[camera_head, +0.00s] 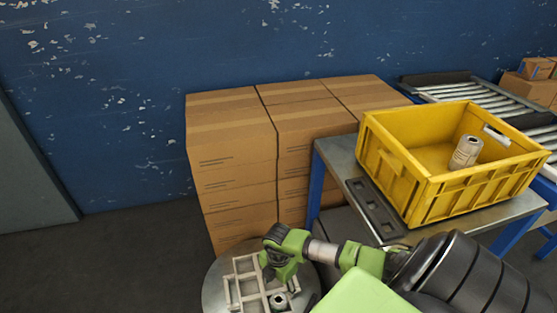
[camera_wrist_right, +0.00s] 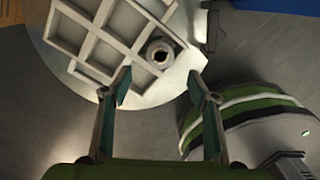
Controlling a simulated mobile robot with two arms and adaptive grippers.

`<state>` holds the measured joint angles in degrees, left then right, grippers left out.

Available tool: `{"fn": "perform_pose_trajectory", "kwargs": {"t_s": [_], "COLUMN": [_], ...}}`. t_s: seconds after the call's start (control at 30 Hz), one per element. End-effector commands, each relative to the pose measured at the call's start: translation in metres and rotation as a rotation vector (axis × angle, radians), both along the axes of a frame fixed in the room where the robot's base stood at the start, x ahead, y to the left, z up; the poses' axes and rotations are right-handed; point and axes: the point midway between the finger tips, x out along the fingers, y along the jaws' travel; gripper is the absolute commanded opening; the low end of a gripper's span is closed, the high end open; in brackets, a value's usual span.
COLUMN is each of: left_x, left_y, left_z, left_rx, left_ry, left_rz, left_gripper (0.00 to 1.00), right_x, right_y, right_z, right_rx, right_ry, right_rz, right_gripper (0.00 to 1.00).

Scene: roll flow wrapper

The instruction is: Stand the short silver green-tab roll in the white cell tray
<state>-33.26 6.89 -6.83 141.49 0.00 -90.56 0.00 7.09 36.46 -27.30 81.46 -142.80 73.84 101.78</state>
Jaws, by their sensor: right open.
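The white cell tray (camera_head: 232,291) lies on a round grey table at the bottom of the head view. It also shows at the upper left of the right wrist view (camera_wrist_right: 88,44). A short silver roll (camera_head: 279,301) stands upright at a corner cell of the tray; the wrist view shows its open bore from above (camera_wrist_right: 162,51). No green tab can be made out on it. My right gripper (camera_head: 268,270) is above the tray, open and empty; in the wrist view its fingertips (camera_wrist_right: 160,80) are apart, with the roll just beyond them. My left gripper is not in view.
A yellow crate (camera_head: 448,194) with another pale roll (camera_head: 466,152) stands on a metal table at right. A dark slotted strip (camera_head: 371,208) lies beside it. Stacked cardboard boxes (camera_head: 232,150) stand behind the round table (camera_head: 214,284). A roller conveyor (camera_head: 470,91) is at far right.

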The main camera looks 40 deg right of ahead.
Motion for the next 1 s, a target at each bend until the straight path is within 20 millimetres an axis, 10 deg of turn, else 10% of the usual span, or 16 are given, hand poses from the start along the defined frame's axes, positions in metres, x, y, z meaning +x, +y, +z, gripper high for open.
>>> {"fn": "perform_pose_trajectory", "kwargs": {"t_s": [0.7,0.87,1.0], "left_x": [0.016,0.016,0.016], "left_y": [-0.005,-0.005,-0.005], "left_z": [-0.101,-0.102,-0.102], "left_rx": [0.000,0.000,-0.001], "left_ry": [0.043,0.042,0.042], "left_rz": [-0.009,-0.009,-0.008], "left_gripper": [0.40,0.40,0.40], "right_x": [0.001,0.013,0.044], "right_y": [0.005,0.068,0.167], "right_z": [0.027,0.029,0.065], "right_rx": [0.016,0.206,0.529], "right_ry": [-0.007,-0.101,-0.330], "right_rz": [0.005,0.053,0.081], "right_gripper": [0.54,0.54,0.54]}}
